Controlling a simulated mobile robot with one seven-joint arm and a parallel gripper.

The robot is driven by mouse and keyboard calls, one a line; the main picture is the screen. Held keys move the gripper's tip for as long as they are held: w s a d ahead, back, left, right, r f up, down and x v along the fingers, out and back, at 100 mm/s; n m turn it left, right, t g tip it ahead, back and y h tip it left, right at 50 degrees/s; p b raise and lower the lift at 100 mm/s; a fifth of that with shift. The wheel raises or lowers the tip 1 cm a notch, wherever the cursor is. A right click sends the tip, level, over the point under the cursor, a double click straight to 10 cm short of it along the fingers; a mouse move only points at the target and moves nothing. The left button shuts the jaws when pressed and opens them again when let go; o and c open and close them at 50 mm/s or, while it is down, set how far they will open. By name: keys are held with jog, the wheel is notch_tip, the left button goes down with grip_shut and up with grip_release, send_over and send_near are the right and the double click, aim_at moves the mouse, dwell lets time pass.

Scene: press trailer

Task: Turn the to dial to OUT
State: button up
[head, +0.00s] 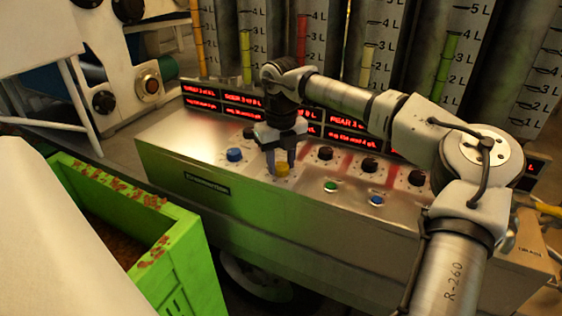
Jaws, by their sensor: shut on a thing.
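A metal control panel (215,165) carries a row of dials. A yellow dial (283,170) sits near the panel's front edge, and my gripper (281,165) points down over it with a finger on either side, shut on it. The fingers hide part of this dial. The dial markings, including OUT, are too small to read, so I cannot tell which way the yellow dial points.
Black knobs (326,153) stand to the right, with a green button (330,186) and a blue button (376,200) in front of them. Red displays (240,100) and tall graduated tubes (246,45) rise behind. A green crate (185,240) stands at the left front.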

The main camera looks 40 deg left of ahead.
aim_at(281, 165)
jog(key=shift+m, duration=0.9)
jog(key=o, duration=1)
jog(key=shift+r, duration=0.1)
notch_tip(281, 165, up, 14)
